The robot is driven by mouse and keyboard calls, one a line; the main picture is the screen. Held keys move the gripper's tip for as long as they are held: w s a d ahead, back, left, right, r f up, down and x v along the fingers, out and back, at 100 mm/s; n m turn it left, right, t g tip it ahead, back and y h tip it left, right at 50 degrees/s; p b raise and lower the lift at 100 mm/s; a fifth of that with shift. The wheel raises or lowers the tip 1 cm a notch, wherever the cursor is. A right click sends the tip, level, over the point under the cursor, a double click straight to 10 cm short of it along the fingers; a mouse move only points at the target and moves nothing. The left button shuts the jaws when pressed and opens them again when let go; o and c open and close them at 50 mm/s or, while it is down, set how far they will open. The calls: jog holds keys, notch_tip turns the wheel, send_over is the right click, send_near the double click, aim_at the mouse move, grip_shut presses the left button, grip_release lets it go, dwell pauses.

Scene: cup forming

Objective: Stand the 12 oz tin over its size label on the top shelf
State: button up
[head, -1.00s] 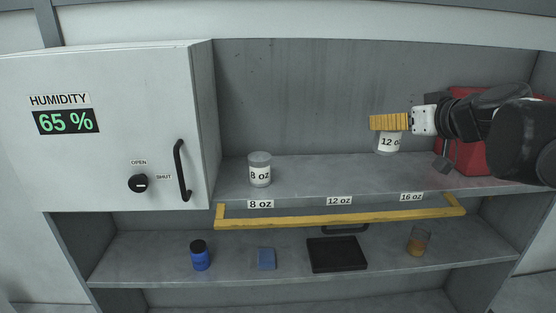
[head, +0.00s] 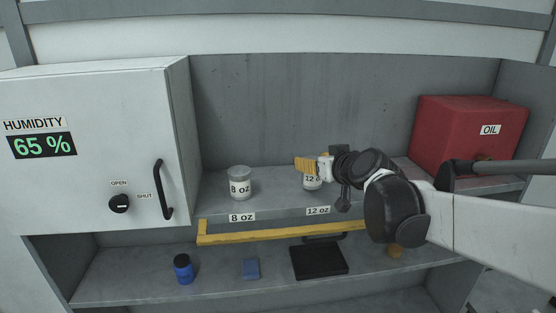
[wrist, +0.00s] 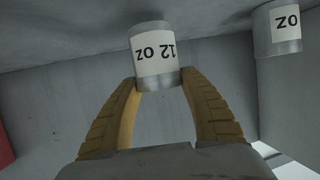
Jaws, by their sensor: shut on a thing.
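The 12 oz tin (head: 312,183) is a small metal can with a white label, over the top shelf (head: 270,200). My gripper (head: 306,167) is shut on it, with yellow ribbed fingers across its upper part. In the wrist view, the picture is inverted and the tin (wrist: 154,55) sits upright between both fingertips. The 12 oz size label (head: 318,210) is on the shelf's front edge, just below the tin and slightly right. I cannot tell whether the tin's base touches the shelf. The 16 oz label is hidden behind my arm.
The 8 oz tin (head: 239,183) stands left, behind its 8 oz label (head: 242,217). A red oil box (head: 450,130) stands right. A yellow rail (head: 270,234) runs below the shelf front. A white humidity cabinet (head: 100,100) bounds the left.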

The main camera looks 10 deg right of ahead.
jog(key=shift+w+f, duration=0.1)
jog(key=shift+f, duration=0.6)
jog(key=o, duration=1.2)
jog(key=shift+f, duration=0.1)
